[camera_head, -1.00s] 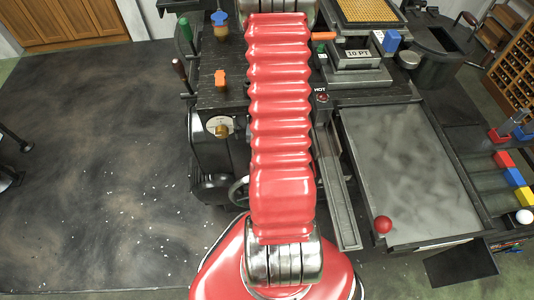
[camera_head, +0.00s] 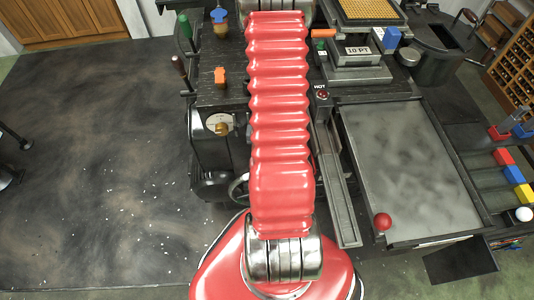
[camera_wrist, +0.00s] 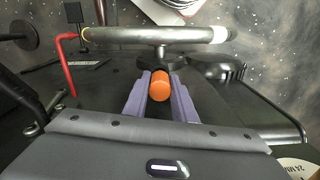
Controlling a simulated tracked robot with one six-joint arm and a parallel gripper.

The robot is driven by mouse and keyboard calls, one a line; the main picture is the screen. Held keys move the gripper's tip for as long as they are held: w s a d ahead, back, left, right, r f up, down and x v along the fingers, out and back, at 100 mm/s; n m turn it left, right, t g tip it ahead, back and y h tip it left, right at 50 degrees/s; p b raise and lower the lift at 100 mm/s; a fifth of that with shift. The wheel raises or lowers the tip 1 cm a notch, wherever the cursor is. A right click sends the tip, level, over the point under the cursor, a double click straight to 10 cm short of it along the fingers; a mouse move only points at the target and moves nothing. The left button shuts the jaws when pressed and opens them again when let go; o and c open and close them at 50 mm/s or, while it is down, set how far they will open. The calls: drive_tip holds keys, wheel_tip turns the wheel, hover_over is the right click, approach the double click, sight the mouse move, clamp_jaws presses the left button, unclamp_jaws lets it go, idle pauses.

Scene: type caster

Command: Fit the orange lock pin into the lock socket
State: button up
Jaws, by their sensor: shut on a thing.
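In the wrist view my gripper (camera_wrist: 160,98) has two purple fingers closed on an orange cylinder (camera_wrist: 160,87), which looks like the lock pin. Its rounded orange end faces the camera between the fingers. Beyond it is a dark hub or handle joined to a grey bar (camera_wrist: 155,36). I cannot tell whether the pin touches anything there. The lock socket is not clearly seen in either view. In the head view my red arm hides the middle of the machine, and the gripper is out of sight.
In the head view an orange knob (camera_head: 220,76) stands on the machine, and an orange handle (camera_head: 324,33) is right of my arm. A block marked 10 PT (camera_head: 358,50), a grey slab (camera_head: 412,170) and a red ball (camera_head: 383,222) are on the right. The floor at left is open.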

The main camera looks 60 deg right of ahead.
drive_tip(key=shift+f, duration=0.6)
drive_tip(key=o, duration=1.2)
drive_tip(key=shift+c, duration=0.2)
drive_tip(key=shift+r, duration=0.1)
wheel_tip(320, 180, up, 14)
drive_tip(key=shift+f, duration=0.2)
idle(0.9)
